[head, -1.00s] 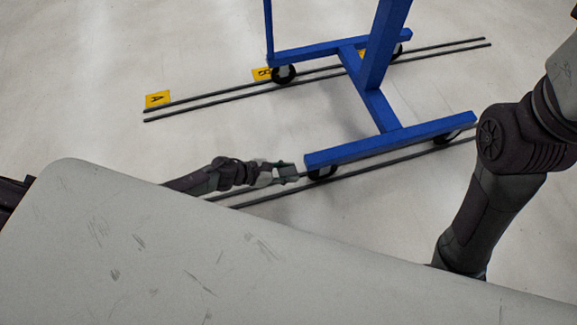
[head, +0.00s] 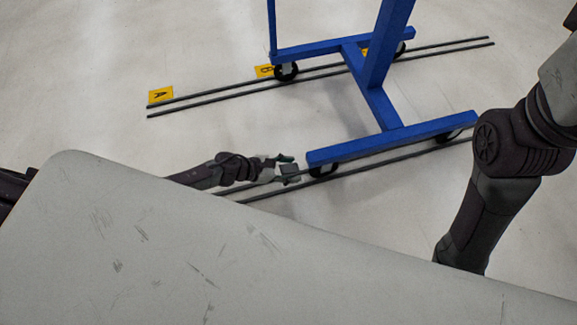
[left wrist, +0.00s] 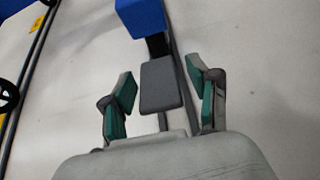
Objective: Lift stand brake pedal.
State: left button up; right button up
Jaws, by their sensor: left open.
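The blue stand (head: 378,105) is on black casters on the floor. Its brake pedal (left wrist: 162,85) is a flat dark grey plate just beyond the end of a blue beam (left wrist: 141,16) in the left wrist view. My left gripper (left wrist: 160,80) is open, with a green-padded finger on each side of the pedal and a gap on both sides. In the head view my left gripper (head: 288,169) is low by the near left end of the stand's base. My right arm shows at the right, but its gripper is out of sight.
Two pairs of dark rails (head: 240,88) run along the pale floor, one pair near the stand's near casters. Yellow markers A (head: 161,95) and B (head: 265,71) lie by the far rails. A large grey surface (head: 150,240) fills the foreground and hides part of my left arm.

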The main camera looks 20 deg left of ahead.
pick_arm(q)
jog(key=v, duration=1.2)
